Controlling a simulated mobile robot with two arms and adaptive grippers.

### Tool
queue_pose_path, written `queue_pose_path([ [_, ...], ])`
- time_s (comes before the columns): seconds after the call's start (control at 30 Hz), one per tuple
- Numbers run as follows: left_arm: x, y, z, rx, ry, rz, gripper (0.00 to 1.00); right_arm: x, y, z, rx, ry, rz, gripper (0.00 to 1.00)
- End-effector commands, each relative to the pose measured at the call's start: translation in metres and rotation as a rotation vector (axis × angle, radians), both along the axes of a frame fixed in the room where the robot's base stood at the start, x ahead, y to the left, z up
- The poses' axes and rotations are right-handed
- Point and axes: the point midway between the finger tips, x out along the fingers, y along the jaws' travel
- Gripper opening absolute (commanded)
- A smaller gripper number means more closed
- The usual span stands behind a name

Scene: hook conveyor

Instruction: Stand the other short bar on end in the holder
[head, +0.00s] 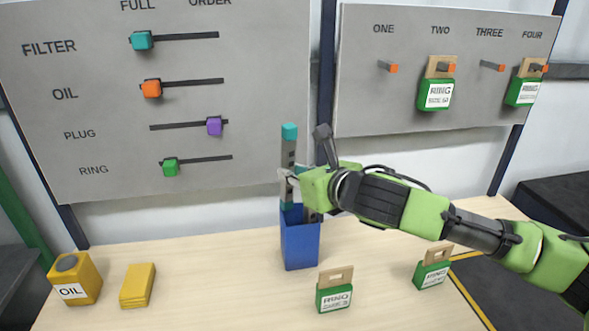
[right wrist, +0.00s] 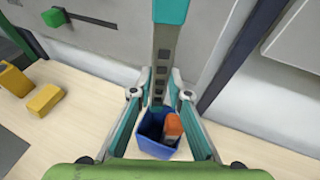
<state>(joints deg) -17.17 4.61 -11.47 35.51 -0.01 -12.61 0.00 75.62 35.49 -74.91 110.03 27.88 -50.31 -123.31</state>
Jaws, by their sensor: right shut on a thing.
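A short grey bar (head: 288,152) with a teal upper end stands upright over the blue holder (head: 301,250). My right gripper (head: 288,186) is shut on this bar. The bar also shows between the fingers in the right wrist view (right wrist: 165,55). Its lower end is at about the holder's rim; how far inside it reaches I cannot tell. The blue holder (right wrist: 147,151) is an open box on the table, and an orange-ended bar (right wrist: 173,128) stands inside it. My left gripper is not in view.
On the table (head: 210,290) are a yellow OIL can (head: 75,278), a yellow block (head: 138,285) and two green RING tags (head: 334,292) (head: 433,270). Behind stand a slider panel (head: 100,110) and a peg panel (head: 385,105) with two hanging RING tags (head: 437,90).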

Motion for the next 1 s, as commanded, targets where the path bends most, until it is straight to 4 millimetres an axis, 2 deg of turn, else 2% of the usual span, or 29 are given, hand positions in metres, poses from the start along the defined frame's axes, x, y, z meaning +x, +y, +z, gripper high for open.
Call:
queue_pose_path([
  [0.03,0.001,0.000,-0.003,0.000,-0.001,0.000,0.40,-0.003,-0.004,-0.033,-0.025,0.056,-0.010,0.00],
  [0.27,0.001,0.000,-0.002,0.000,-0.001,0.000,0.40,-0.003,-0.004,-0.034,-0.025,0.056,-0.010,0.00],
  [0.3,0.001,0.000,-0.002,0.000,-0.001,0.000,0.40,-0.003,-0.004,-0.034,-0.026,0.056,-0.011,0.24],
  [0.37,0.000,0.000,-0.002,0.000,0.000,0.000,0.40,-0.003,-0.004,-0.033,-0.025,0.055,-0.010,0.36],
  [0.73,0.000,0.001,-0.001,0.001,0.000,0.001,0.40,-0.009,-0.006,-0.026,-0.022,0.048,-0.005,0.36],
  [0.87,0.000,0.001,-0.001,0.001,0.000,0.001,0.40,-0.023,-0.015,-0.018,-0.022,0.046,-0.006,0.36],
  [1.0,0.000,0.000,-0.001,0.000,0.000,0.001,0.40,-0.046,-0.029,-0.006,-0.022,0.044,-0.005,0.36],
])
